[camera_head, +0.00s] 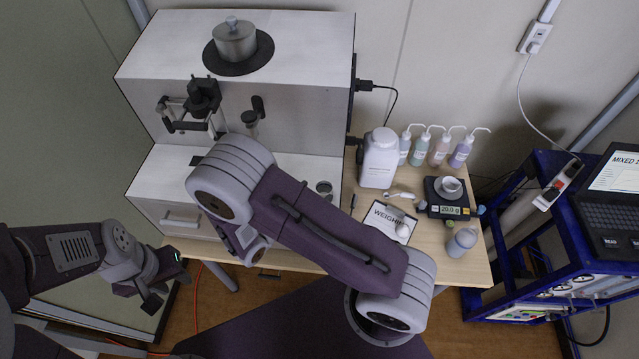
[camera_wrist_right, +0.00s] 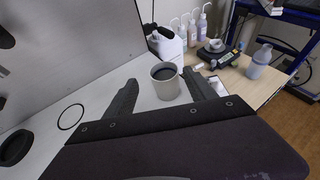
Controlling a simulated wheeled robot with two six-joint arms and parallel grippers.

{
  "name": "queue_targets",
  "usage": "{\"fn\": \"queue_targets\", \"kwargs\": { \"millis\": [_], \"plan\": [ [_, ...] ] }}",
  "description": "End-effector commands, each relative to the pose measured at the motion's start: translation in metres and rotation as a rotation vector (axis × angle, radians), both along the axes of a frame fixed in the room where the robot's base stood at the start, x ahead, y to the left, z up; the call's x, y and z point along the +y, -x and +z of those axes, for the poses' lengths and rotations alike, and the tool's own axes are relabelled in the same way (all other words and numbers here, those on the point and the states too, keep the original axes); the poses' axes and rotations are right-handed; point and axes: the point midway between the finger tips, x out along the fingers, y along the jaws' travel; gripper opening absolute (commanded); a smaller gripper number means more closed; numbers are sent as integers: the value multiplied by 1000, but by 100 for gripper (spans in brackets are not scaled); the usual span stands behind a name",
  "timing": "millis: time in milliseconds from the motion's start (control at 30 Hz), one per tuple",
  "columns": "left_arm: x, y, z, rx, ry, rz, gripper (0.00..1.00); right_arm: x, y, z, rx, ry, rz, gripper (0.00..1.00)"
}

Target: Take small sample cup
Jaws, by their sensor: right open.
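A small grey cup with a dark inside (camera_wrist_right: 165,84) stands upright on the white ledge of the analyser. In the head view the cup (camera_head: 324,188) shows just beside my right arm. My right gripper (camera_wrist_right: 160,92) is open, its two dark fingers pointing toward the cup, one on each side in the picture. I cannot tell whether they touch it. In the head view this gripper is hidden behind my own arm. My left gripper (camera_head: 164,284) is at the lower left, away from the cup, with its fingers apart and nothing between them.
The analyser (camera_head: 300,120) rises behind the ledge. A thin black ring (camera_wrist_right: 70,117) lies on the ledge. The wooden table (camera_head: 462,268) at right holds a white jug (camera_head: 380,160), several wash bottles, a scale (camera_head: 447,208) with a white dish, and a capped bottle (camera_head: 461,242).

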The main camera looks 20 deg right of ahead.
Motion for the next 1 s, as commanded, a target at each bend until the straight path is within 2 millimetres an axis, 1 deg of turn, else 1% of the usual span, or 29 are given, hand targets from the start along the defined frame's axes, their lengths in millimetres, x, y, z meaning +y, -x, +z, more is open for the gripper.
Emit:
{"fn": "queue_targets", "kwargs": {
  "millis": [33, 167, 367, 500, 600, 700, 900, 967, 1000],
  "plan": [
    [0, 0, 6, 0, 0, 0, 36, -8, -3, 0, 3, 2, -6, 64],
    [0, 0, 14, 0, 0, 0, 36, -24, -11, -8, 4, 1, -6, 64],
    [0, 0, 17, 0, 0, 0, 36, -32, -15, -13, 2, -1, -6, 64],
    [0, 0, 36, 0, 0, 0, 36, -54, -22, -19, 6, 0, -10, 64],
    [0, 0, 40, -1, 0, 0, 36, -66, -29, -29, 3, -1, -10, 64],
    [0, 0, 41, 0, 0, 0, 36, -72, -33, -34, 1, -3, -7, 64],
    [0, 0, 40, 0, 0, 0, 36, -72, -34, -35, 0, -3, -5, 64],
    [0, 0, 40, 0, 0, 0, 36, -72, -34, -35, 0, -3, -5, 48],
    [0, 0, 40, 0, 0, 0, 36, -72, -34, -35, 0, -3, -5, 37]
  ]
}}
